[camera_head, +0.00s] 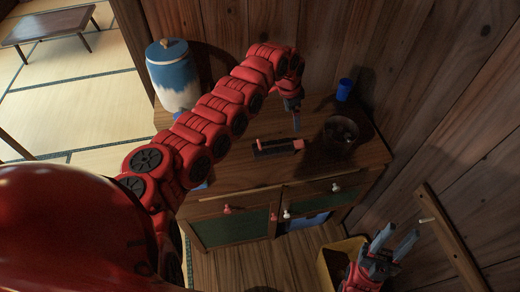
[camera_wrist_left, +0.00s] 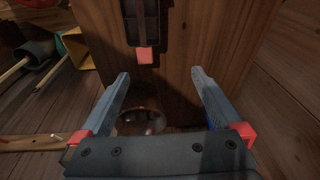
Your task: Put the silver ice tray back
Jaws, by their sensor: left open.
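I cannot make out a clearly silver ice tray in either view. A dark, narrow block with a pinkish-red end (camera_head: 278,147) lies on the wooden cabinet top (camera_head: 235,165); it also shows at the top of the left wrist view (camera_wrist_left: 145,25). My left gripper (camera_head: 297,122) is above the cabinet top, just behind and right of that block. Its fingers are apart with nothing between them in the left wrist view (camera_wrist_left: 160,76). A dark round pot (camera_head: 341,136) stands to its right, its contents unclear. My right gripper (camera_head: 392,238) is open and empty, low at the right.
A blue cup (camera_head: 344,89) stands at the cabinet's back right. A large blue-and-white lidded jar (camera_head: 173,78) stands at the left. The wooden wall is close behind. A yellow bin (camera_head: 340,257) stands below, beside my right gripper. The cabinet's front left top is clear.

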